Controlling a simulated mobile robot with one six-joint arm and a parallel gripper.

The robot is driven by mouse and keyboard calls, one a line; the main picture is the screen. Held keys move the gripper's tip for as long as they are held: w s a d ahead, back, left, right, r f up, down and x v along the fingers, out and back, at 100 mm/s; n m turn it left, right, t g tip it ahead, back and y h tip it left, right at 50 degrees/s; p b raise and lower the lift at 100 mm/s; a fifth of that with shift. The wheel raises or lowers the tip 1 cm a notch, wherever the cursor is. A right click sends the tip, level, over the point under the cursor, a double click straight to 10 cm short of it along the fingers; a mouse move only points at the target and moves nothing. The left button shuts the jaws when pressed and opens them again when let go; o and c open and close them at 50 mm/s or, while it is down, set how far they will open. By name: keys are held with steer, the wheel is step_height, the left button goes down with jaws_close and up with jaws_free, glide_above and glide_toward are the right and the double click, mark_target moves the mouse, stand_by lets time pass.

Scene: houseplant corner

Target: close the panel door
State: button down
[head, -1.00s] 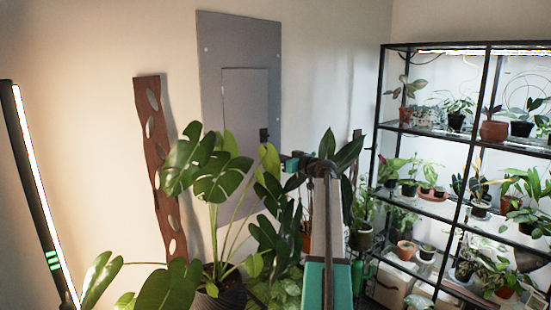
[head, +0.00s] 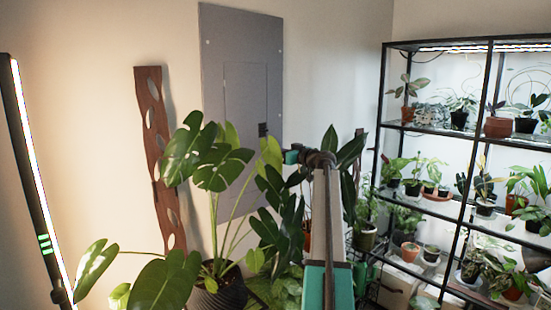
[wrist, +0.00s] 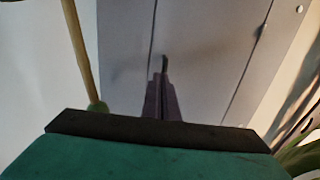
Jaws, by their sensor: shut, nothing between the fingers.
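The grey electrical panel (head: 214,70) is mounted on the back wall. Its inner door (head: 243,95) looks flush with the panel front, with only thin seams showing; a small gap cannot be ruled out. A dark latch (head: 263,130) sits at the door's right edge. In the wrist view, the grey panel surface (wrist: 205,45) fills most of the picture, crossed by two dark seams. My gripper (wrist: 165,66) is shut and empty, its dark fingers pointing at the panel near the left seam. Whether they touch it cannot be told. In the head view leaves partly hide the panel's lower part.
A large potted monstera (head: 215,165) stands in front of the panel. A brown perforated board (head: 155,150) leans at the wall. A lit tube lamp (head: 35,170) is at left. A black plant shelf (head: 460,145) fills the right side.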

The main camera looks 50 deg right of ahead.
steer(key=shift+w+r, duration=0.15)
stand_by(0.4)
steer(key=shift+b, duration=0.35)
steer(key=s+d+b, duration=0.2)
steer(key=s+b, duration=0.2)
steer(key=s, duration=1)
steer(key=shift+s, duration=0.1)
